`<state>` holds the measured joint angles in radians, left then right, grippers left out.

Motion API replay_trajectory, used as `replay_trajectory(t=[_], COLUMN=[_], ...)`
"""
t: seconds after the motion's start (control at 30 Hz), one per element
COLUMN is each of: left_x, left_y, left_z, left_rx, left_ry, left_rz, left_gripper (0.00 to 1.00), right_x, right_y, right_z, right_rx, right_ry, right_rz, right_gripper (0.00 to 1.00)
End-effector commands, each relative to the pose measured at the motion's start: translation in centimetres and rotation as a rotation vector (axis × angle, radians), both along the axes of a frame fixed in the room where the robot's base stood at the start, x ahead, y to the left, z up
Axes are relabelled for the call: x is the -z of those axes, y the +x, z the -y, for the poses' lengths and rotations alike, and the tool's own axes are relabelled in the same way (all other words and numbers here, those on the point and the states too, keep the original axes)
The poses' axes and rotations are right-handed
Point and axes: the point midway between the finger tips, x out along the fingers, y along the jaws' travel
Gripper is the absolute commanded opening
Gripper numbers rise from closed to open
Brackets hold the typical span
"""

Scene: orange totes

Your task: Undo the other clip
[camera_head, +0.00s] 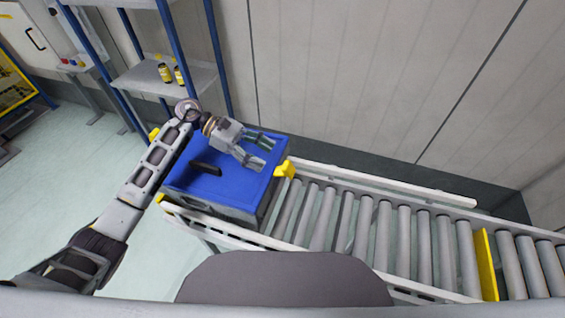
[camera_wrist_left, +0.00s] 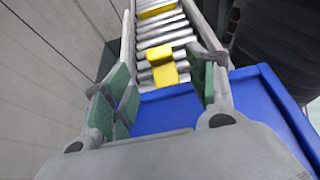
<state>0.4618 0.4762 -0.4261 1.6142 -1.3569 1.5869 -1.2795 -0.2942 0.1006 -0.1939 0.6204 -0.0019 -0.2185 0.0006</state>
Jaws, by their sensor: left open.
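A grey box with a blue lid (camera_head: 225,195) sits at the left end of the roller conveyor; a dark handle (camera_head: 205,168) is on the lid. A yellow clip (camera_head: 285,169) sticks out at the lid's right edge. In the left wrist view this clip (camera_wrist_left: 164,73) shows between and beyond my fingers, apart from them. A second yellow piece (camera_head: 154,133) shows beside my arm at the box's far left; whether it is a clip is unclear. My left gripper (camera_head: 258,150) is open and empty above the lid (camera_wrist_left: 165,112), pointing towards the right-hand clip. My right gripper is out of view.
The roller conveyor (camera_head: 385,230) runs right, with white side rails (camera_head: 385,184) and a yellow crosspiece (camera_head: 485,263). Its rollers are empty. A blue-post shelf (camera_head: 150,78) with two small yellow containers (camera_head: 172,73) stands behind. A grey wall (camera_head: 350,80) bounds the back.

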Motion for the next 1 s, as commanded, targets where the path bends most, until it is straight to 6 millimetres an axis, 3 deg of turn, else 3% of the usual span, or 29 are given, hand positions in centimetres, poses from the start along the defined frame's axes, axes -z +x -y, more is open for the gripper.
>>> replay_trajectory(t=[0.5, 1.0], left_x=[2.3, 2.7], left_y=[-1.8, -2.0], left_z=[5.5, 6.3], left_rx=[0.000, -0.001], left_ry=[-0.001, 0.000], left_rz=[0.000, 0.001], left_gripper=[0.57, 0.57], right_x=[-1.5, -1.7], right_y=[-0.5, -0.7], right_z=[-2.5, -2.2], right_rx=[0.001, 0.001], right_ry=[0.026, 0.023], right_rz=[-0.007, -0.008], right_gripper=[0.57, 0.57])
